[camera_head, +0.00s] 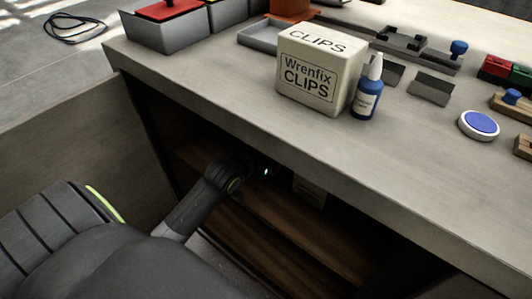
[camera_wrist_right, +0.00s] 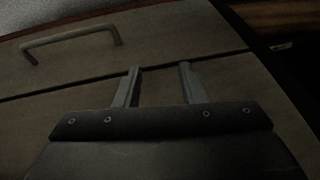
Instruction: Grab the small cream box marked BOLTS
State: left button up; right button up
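On the shelf under the bench stands a small pale box (camera_head: 309,191), partly hidden by the bench edge and in shadow; I cannot read its marking. My left arm reaches in below the bench top. My left gripper (camera_head: 268,172) is just left of this box, too dark to tell whether its fingers are apart. A larger cream box (camera_head: 306,84) on the bench is marked Wrenfix CLIPS, not BOLTS. My right gripper (camera_wrist_right: 158,72) shows in the right wrist view, fingers apart and empty, in front of a wooden panel with a handle.
The bench top (camera_head: 210,75) overhangs the wooden shelf (camera_head: 262,212). A blue bottle (camera_head: 368,92) stands beside the CLIPS box. Trays and small parts lie at the back and right. In the right wrist view, a bar handle (camera_wrist_right: 72,37) sticks out from a drawer front.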

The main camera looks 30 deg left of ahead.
pick_arm(q)
jog(key=c, duration=0.5)
jog(key=shift+r, duration=0.2)
